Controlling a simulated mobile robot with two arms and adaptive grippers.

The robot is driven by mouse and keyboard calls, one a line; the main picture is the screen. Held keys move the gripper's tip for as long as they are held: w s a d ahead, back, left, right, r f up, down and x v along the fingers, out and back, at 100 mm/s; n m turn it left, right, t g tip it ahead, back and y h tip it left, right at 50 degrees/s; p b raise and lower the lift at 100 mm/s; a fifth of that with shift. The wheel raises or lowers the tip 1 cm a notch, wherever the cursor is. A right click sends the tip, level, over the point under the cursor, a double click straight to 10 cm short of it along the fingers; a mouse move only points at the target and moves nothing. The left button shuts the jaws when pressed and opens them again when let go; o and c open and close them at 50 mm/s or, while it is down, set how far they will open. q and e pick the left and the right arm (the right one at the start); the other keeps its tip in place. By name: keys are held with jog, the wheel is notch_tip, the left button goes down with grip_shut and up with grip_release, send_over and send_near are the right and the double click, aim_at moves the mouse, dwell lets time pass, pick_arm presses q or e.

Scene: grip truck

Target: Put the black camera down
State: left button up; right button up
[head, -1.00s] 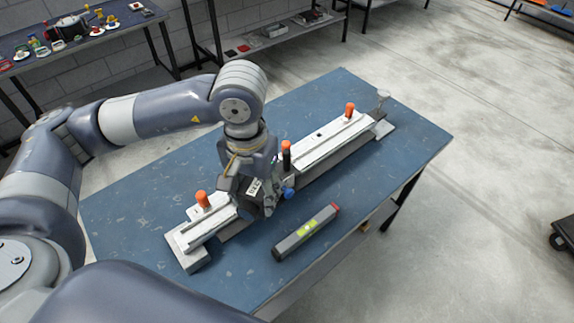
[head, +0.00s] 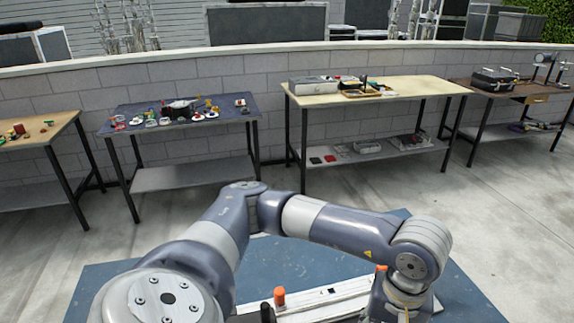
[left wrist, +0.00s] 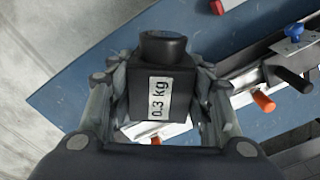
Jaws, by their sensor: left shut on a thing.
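The black camera (left wrist: 158,75) is a dark block with a round lens-like top and a white "0.3 kg" label, seen in the left wrist view. My left gripper (left wrist: 158,82) is shut on it, with a finger on each side. A blue workbench (left wrist: 75,85) and a pale metal slider rail lie beneath; the height gap is hard to judge. In the head view my left wrist is at the bottom right over the blue workbench (head: 95,280), and its fingers and the camera are out of frame. My right gripper is not in view.
The rail (head: 320,301) carries an orange knob (head: 279,297); in the wrist view a blue knob (left wrist: 293,31) and black handles show. Behind stand a dark blue table (head: 232,110) with small items, a cream table (head: 430,90) and a brown table (head: 460,82).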

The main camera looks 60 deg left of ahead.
pick_arm(q)
jog(key=f+n, duration=0.1)
jog(key=n, duration=0.2)
jog(key=s+d+f+n+b, duration=0.1)
jog(key=f+n, duration=0.1)
jog(key=n, duration=0.1)
jog(key=f+n+b, duration=0.1)
jog(key=f+n, duration=0.1)
jog(key=n, duration=0.1)
jog(key=shift+s+d, duration=0.15)
jog(key=shift+d, duration=0.05)
notch_tip(320, 180, down, 7)
jog(key=s+d+n+b, duration=0.1)
jog(key=n+b, duration=0.3)
jog(key=n, duration=1.2)
jog(key=shift+d+f, duration=0.2)
jog(key=shift+d, duration=0.7)
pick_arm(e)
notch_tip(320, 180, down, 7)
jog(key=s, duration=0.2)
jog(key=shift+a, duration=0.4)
